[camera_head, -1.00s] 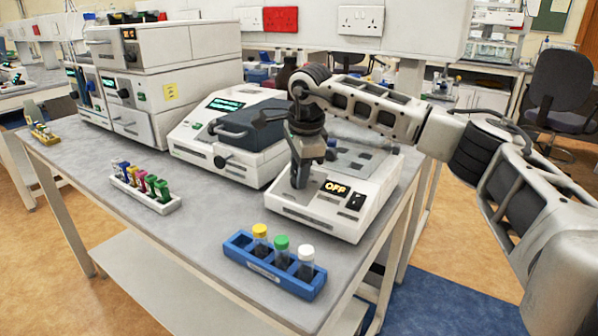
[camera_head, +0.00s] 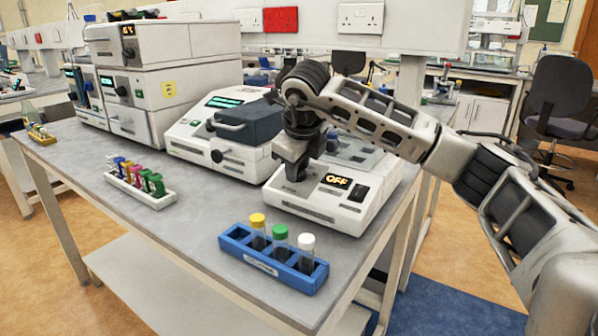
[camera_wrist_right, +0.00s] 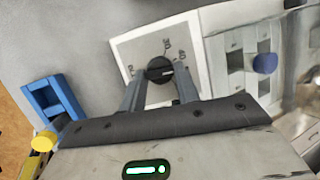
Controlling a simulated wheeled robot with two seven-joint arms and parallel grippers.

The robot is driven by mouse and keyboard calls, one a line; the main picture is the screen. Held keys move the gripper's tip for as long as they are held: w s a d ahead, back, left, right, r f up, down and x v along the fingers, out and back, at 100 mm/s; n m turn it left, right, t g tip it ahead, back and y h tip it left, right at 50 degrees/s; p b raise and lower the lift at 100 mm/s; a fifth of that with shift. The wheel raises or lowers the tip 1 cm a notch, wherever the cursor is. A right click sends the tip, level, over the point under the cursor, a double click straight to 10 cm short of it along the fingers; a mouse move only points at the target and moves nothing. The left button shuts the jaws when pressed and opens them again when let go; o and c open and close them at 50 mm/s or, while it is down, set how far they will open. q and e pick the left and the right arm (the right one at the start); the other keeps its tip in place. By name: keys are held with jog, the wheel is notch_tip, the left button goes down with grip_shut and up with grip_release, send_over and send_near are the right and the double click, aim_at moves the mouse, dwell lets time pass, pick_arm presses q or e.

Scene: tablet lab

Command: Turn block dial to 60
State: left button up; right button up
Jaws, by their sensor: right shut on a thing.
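The heating block unit (camera_head: 325,210) is a white box on the bench. Its display (camera_head: 337,181) reads OFF, with a black rocker switch (camera_head: 357,189) beside it. The block dial (camera_wrist_right: 160,69) is a round black knob on a pale square panel with printed numbers around it; a light pointer mark faces right in the wrist view. My right gripper (camera_head: 295,168) reaches down over the left part of the unit and hides the dial in the head view. In the wrist view, the fingers of my right gripper (camera_wrist_right: 160,80) are closed on the dial from both sides. My left gripper is out of view.
A blue rack (camera_head: 273,272) with yellow, green and white capped tubes stands in front of the unit. A white rack (camera_head: 140,194) of coloured tubes lies farther left. A lidded instrument (camera_head: 205,135) stands close to the unit's left. Bare bench lies between the racks.

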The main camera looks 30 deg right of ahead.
jog(key=m+b, duration=0.1)
jog(key=m, duration=0.1)
jog(key=m+h, duration=0.1)
jog(key=m+b, duration=0.1)
jog(key=m, duration=0.1)
jog(key=shift+a+f+m+h+b, duration=0.15)
jog(key=shift+a+m+h+b, duration=0.15)
jog(key=shift+h+b, duration=0.1)
jog(key=m, duration=0.2)
jog(key=shift+m+h+b, duration=0.3)
jog(key=shift+h+b, duration=0.1)
jog(key=shift+m+h+b, duration=0.3)
jog(key=shift+m, duration=0.7)
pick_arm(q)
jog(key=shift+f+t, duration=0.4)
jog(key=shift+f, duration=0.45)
pick_arm(e)
jog(key=shift+m, duration=0.5)
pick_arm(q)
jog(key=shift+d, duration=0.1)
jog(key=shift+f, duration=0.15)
pick_arm(e)
jog(key=o, duration=1)
jog(key=shift+c, duration=0.2)
